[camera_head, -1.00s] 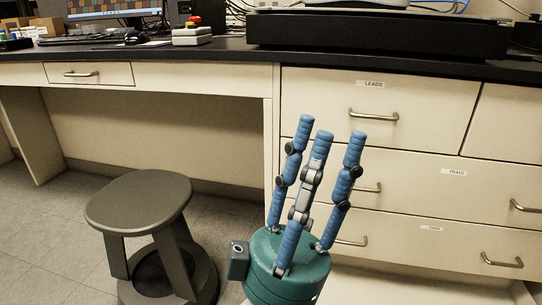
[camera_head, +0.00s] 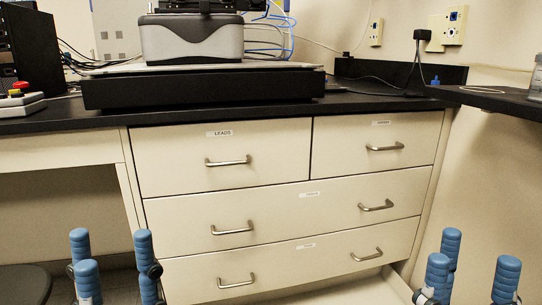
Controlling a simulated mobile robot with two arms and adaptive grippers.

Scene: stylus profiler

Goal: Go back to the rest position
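My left gripper (camera_head: 108,250) shows at the bottom left, its blue fingers pointing up and spread apart with nothing between them. My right gripper (camera_head: 470,258) shows at the bottom right, also with blue fingers upright, apart and empty. Only the upper parts of the fingers are in view; both palms are below the picture's edge. Both grippers appear in front of the bench and hold nothing that I can see.
A cream drawer unit (camera_head: 250,195) with closed drawers stands ahead under a black benchtop (camera_head: 380,103). A profiler instrument (camera_head: 190,40) rests on a black slab (camera_head: 200,88). A stool seat (camera_head: 22,285) is at the lower left. A side counter (camera_head: 500,100) juts in at right.

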